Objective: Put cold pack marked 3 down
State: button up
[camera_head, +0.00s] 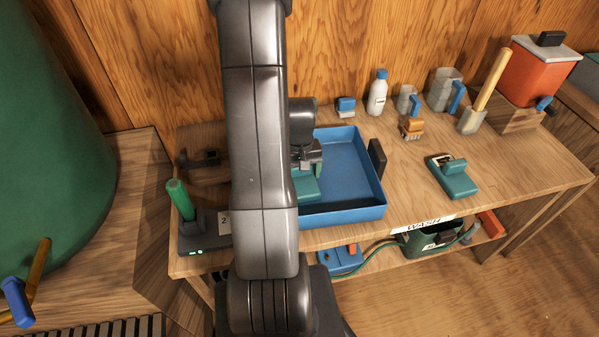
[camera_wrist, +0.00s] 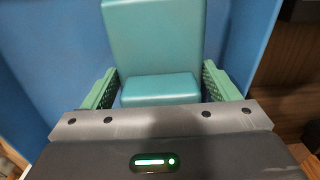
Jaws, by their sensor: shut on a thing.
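A teal cold pack (camera_head: 304,188) is in my gripper (camera_head: 310,160), inside the outline of the blue tray (camera_head: 372,195). In the wrist view the teal pack (camera_wrist: 152,35) has a raised grip block, and the green fingers of my gripper (camera_wrist: 160,88) stand on both sides of it. My arm hides the left part of the pack and tray in the head view. I see no number on the held pack. I cannot tell whether it touches the tray floor. A similar teal pack (camera_head: 453,180) with a raised grip lies on the table to the right.
The wooden table (camera_head: 410,210) has bare room right of the tray. A dark block (camera_head: 377,159) stands at the tray's right wall. A green-handled tool (camera_head: 181,199) stands at left.

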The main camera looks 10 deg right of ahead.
jog(key=o, duration=0.9)
jog(key=shift+o, duration=0.2)
notch_tip(320, 180, up, 12)
jog(key=shift+r+p, duration=0.1)
jog(key=shift+p, duration=0.35)
